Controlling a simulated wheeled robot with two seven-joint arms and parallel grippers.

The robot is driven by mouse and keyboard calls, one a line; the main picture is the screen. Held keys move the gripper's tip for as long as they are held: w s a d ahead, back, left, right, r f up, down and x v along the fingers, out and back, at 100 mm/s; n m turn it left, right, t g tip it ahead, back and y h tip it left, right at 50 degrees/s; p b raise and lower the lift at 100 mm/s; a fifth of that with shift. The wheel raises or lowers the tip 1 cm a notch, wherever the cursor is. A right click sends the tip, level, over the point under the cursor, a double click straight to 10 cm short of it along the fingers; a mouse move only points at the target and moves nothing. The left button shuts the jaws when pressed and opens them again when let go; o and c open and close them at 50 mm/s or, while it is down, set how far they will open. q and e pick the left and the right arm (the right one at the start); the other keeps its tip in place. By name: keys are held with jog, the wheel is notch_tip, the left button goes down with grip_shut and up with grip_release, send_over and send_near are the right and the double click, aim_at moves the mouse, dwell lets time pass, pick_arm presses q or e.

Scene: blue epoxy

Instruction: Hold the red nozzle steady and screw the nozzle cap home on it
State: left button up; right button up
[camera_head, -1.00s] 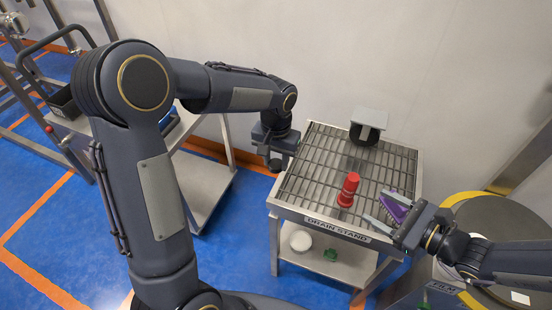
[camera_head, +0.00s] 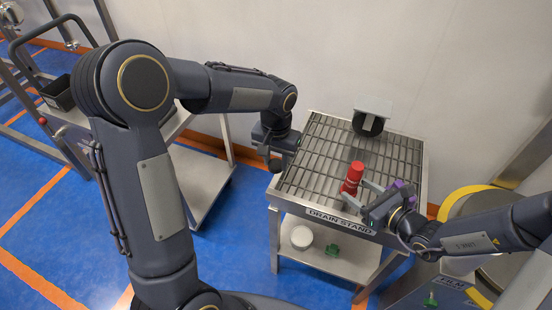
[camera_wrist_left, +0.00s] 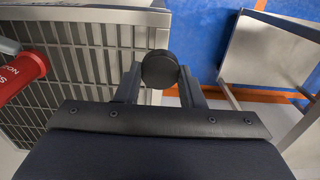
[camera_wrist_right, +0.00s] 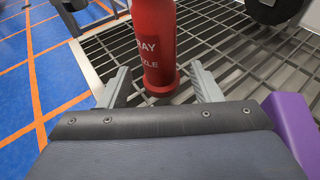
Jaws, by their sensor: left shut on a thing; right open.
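The red nozzle (camera_head: 354,174) stands upright on the drain stand's grid, and its lettered side shows in the right wrist view (camera_wrist_right: 156,45). My right gripper (camera_head: 358,193) is open, with its fingers on either side of the nozzle's lower part; gaps show beside it in the right wrist view (camera_wrist_right: 160,75). My left gripper (camera_head: 276,160) is shut on a round black piece, seemingly the nozzle cap (camera_wrist_left: 160,69). It holds the cap near the stand's left edge, left of and apart from the nozzle. The cap's underside is hidden.
The drain stand (camera_head: 340,221) has a raised rim. A grey and black fixture (camera_head: 372,107) is at its back. A purple object (camera_wrist_right: 292,128) lies right of my right gripper. A white round item (camera_head: 301,237) and a green item (camera_head: 332,251) are on the lower shelf.

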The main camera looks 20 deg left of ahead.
pick_arm(q)
jog(key=shift+f+b, duration=0.45)
jog(key=shift+f, duration=0.3)
pick_arm(e)
jog(key=shift+x, duration=1.3)
jog(key=c, duration=1.2)
jog(key=shift+d, duration=0.1)
pick_arm(q)
jog(key=w+d+r+m, duration=0.1)
jog(key=d+r, duration=0.7)
jog(key=d, duration=0.2)
jog(key=w+d+r+m, duration=0.2)
jog(key=d+r, duration=0.6)
jog(key=d, duration=0.2)
jog(key=shift+w+d+r+m, duration=0.15)
jog(key=shift+w+r+m, duration=0.1)
jog(key=shift+w+m, duration=0.05)
send_over(358, 166)
jog(key=shift+f, duration=2.85)
